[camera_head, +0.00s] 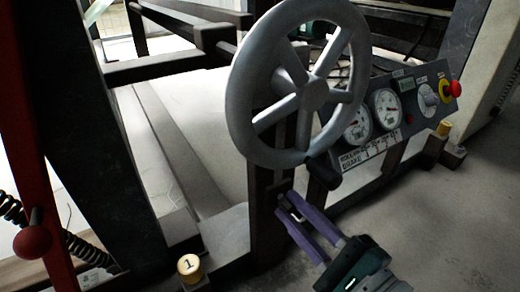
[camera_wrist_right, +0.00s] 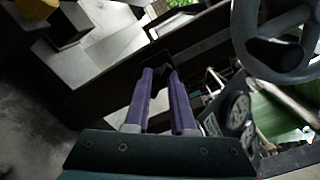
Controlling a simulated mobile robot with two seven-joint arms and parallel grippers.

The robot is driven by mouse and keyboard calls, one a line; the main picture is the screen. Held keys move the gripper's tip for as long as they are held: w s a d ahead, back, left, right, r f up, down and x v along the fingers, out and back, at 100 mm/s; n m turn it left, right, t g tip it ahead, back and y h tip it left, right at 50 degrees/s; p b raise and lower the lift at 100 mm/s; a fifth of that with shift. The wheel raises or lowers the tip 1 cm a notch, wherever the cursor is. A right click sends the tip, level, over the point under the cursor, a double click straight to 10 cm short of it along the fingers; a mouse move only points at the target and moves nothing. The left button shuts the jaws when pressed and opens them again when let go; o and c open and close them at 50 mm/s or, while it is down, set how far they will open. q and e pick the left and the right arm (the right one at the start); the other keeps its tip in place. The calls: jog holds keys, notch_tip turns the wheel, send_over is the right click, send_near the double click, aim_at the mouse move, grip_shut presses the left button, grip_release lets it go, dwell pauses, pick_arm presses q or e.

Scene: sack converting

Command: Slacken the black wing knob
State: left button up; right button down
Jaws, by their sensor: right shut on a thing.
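My right gripper (camera_head: 290,207) comes in from the lower right with its purple fingers at the dark post (camera_head: 267,212) below the handwheel. In the right wrist view, the fingertips (camera_wrist_right: 160,74) are closed around a small dark piece, the black wing knob (camera_wrist_right: 166,72). The fingers hide much of it, and it blends into the dark post, so its turn angle is hard to tell. In the head view the knob is not clear between the fingertips. My left gripper is not in view.
A large grey handwheel (camera_head: 312,95) with a black handle (camera_head: 323,173) stands just above the fingers. A gauge panel (camera_head: 388,112) with a red button (camera_head: 453,89) is to its right. A yellow cap marked 1 (camera_head: 190,267) and a red ball lever (camera_head: 33,242) are at left.

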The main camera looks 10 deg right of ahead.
jog(key=n, duration=0.5)
jog(key=shift+n, duration=0.3)
jog(key=n, duration=1)
jog(key=shift+n+p, duration=0.35)
jog(key=shift+n, duration=0.05)
jog(key=n, duration=0.4)
jog(key=shift+n, duration=0.3)
jog(key=n, duration=1)
jog(key=shift+r, duration=0.1)
jog(key=n, duration=0.9)
jog(key=shift+d, duration=0.1)
jog(key=shift+n, duration=0.5)
